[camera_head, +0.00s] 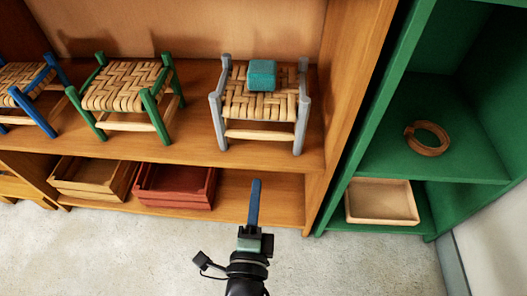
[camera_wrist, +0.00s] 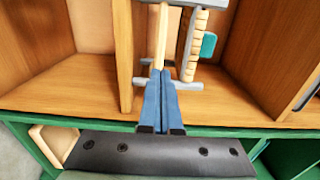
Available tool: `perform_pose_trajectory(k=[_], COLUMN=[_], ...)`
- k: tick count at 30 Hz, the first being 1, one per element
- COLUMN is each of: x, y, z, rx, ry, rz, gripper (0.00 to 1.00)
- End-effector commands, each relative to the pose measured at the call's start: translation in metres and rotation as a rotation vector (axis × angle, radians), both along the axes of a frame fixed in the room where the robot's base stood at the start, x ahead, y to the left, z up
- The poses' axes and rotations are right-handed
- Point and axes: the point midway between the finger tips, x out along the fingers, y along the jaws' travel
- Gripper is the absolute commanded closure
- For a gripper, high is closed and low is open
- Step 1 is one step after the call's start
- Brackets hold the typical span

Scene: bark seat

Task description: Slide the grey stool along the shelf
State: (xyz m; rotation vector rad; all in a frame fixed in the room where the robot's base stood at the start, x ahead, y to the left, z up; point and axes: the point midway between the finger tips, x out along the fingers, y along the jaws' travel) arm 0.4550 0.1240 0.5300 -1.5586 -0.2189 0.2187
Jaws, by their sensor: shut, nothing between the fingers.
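The grey stool (camera_head: 258,108) stands upright on the wooden shelf (camera_head: 190,150), near its right end. It has grey posts, pale rungs and a woven straw seat. A teal block (camera_head: 262,75) rests on the seat, towards the back. In the wrist view the stool (camera_wrist: 188,45) is partly cut off at the top, with the block (camera_wrist: 208,44) at its right. My gripper (camera_head: 256,182) is shut and empty, its blue fingers together, in front of and below the stool. In the wrist view my fingertips (camera_wrist: 158,72) overlap the stool's lower part; I cannot tell whether they touch.
A green stool (camera_head: 125,88) and a blue stool (camera_head: 25,85) stand to the left. A wooden upright (camera_head: 350,80) closes the shelf's right end. Below are a wooden crate (camera_head: 92,180) and red crate (camera_head: 175,186). A green cabinet (camera_head: 440,150) stands right. Shelf between grey and green stools is clear.

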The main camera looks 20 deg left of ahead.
Motion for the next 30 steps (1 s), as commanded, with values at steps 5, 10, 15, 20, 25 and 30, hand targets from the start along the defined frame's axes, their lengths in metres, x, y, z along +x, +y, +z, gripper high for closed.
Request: perform_pose_trajectory(k=[5,10,15,20,25,30], x=[0.034,0.062,0.086,0.099,0.104,0.104], y=[0.01,0.018,0.026,0.029,0.03,0.029], z=[-0.002,-0.002,-0.001,-0.001,0.0,0.0], rx=[-0.001,-0.001,0.0,-0.001,-0.001,-0.001], ry=[-0.005,-0.004,-0.004,0.0,0.0,0.001], rz=[0.001,0.002,0.002,0.0,0.0,-0.001], gripper=[1.0,1.0,1.0,1.0,1.0,1.0])
